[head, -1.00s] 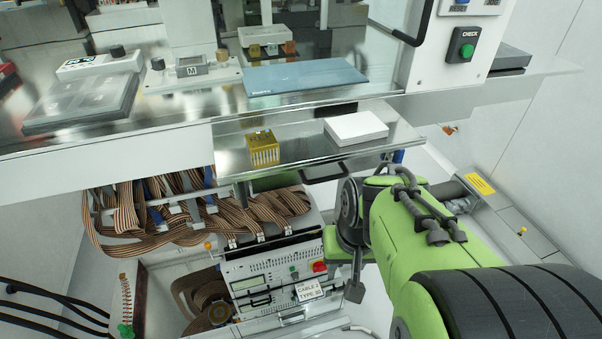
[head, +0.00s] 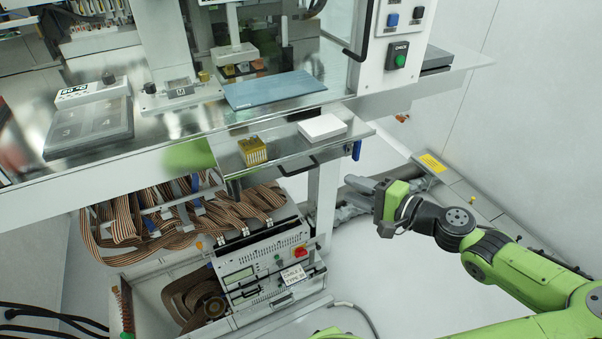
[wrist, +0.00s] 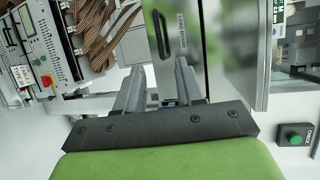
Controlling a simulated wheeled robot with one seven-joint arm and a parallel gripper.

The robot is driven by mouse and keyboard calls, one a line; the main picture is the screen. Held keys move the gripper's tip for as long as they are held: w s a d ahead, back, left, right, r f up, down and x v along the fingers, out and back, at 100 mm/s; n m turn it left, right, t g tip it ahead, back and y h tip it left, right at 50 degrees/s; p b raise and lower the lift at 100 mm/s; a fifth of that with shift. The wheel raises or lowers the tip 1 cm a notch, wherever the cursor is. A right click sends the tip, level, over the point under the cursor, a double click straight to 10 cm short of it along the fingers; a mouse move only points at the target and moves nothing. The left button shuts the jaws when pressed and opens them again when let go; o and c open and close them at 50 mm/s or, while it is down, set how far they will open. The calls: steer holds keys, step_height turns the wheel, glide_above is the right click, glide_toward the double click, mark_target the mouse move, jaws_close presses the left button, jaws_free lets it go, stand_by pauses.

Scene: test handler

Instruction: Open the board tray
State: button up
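The board tray appears to be the steel shelf (head: 277,160) under the worktop's front edge, with a black bar handle (head: 299,166) on its front. The handle also shows in the wrist view (wrist: 162,35), beyond the fingers. My gripper (head: 352,188) is to the right of the handle and apart from it, its fingers pointing left. In the wrist view my gripper (wrist: 158,82) has its two fingers apart with nothing between them. How far the shelf is drawn out is hard to tell.
A yellow block (head: 253,151) and a white box (head: 322,127) sit on the shelf. A blue plate (head: 275,90) lies on the worktop behind. Ribbon cables (head: 190,220) hang below left, above a control unit (head: 262,265). A leg (head: 322,205) stands beneath.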

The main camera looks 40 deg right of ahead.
mark_target(304, 171)
steer(key=w+f+b, duration=0.1)
steer(key=w, duration=0.3)
steer(key=w+a+f+b, duration=0.1)
steer(key=w, duration=0.4)
steer(key=w+b, duration=0.1)
steer(key=w, duration=0.3)
steer(key=shift+w+a+f+b, duration=0.3)
steer(key=shift+w+f, duration=0.1)
jaws_close()
